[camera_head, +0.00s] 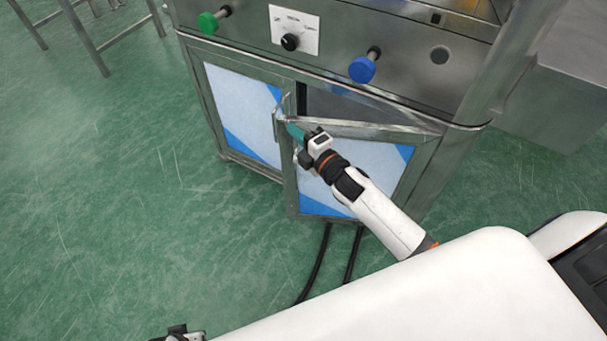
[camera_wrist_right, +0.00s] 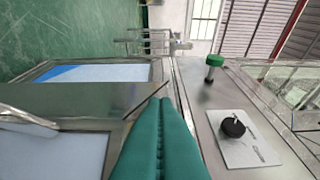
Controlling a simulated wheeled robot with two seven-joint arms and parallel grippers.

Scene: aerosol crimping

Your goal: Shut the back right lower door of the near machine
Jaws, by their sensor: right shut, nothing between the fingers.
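The near machine (camera_head: 425,95) is a steel cabinet with two lower doors. Its right lower door (camera_head: 375,165), a metal frame with a white and blue panel, stands ajar, with a dark gap above its top edge. The door also shows in the right wrist view (camera_wrist_right: 50,160). My right gripper (camera_head: 291,128) is at the door's free edge, near the handle; its teal fingers (camera_wrist_right: 160,102) are shut and empty. I cannot tell whether they touch the door. Part of my left gripper (camera_head: 178,333) shows at the bottom edge; its fingers cannot be made out.
The left lower door (camera_head: 243,105) looks closed. Above are a green knob (camera_head: 212,20), a black dial (camera_head: 290,42) and a blue knob (camera_head: 362,69). Black cables (camera_head: 318,265) run from under the cabinet. Green floor (camera_head: 100,200) at the left is clear.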

